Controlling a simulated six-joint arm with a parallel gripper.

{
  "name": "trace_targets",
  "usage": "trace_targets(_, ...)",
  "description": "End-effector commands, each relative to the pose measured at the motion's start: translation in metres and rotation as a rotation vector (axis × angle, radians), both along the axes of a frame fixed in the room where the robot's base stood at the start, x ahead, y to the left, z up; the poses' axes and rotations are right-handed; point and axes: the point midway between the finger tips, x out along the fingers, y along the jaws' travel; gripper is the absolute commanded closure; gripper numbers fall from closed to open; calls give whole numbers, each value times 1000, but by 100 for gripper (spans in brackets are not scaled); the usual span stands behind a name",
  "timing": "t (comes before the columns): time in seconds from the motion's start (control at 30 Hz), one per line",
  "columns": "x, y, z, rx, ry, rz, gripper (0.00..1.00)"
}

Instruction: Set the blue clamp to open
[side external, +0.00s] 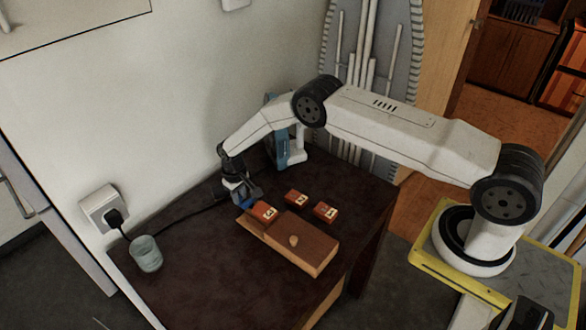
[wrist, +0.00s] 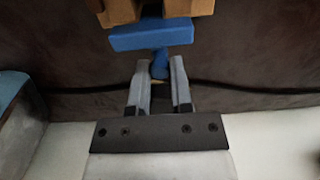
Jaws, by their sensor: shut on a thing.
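The blue clamp (side external: 250,197) is at the left end of the wooden pieces on the dark table, partly hidden by my gripper (side external: 240,186). In the wrist view, the clamp shows as a wide blue bar (wrist: 152,36) against brown wood (wrist: 188,7), with a narrower blue part reaching back toward me. My gripper (wrist: 159,66) has its fingers on both sides of that narrower part and is shut on it. Which setting the clamp is in cannot be told from these views.
Three red-orange labelled blocks (side external: 296,198) lie near the clamp. A wooden box (side external: 302,243) with a small knob sits in front. A blue-and-white appliance (side external: 281,150) stands behind. A black cord crosses the table.

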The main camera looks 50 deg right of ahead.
Motion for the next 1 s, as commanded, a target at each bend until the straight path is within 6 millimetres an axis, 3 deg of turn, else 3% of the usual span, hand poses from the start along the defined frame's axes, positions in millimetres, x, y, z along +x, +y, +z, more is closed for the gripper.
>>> trace_targets(0.17,6,0,2,1,-24,0,100)
trace_targets(0.2,6,0,2,1,-25,0,70)
trace_targets(0.3,6,0,2,1,-22,0,39)
trace_targets(0.73,4,0,3,1,-15,0,38)
trace_targets(1.0,4,0,21,1,-16,0,38)
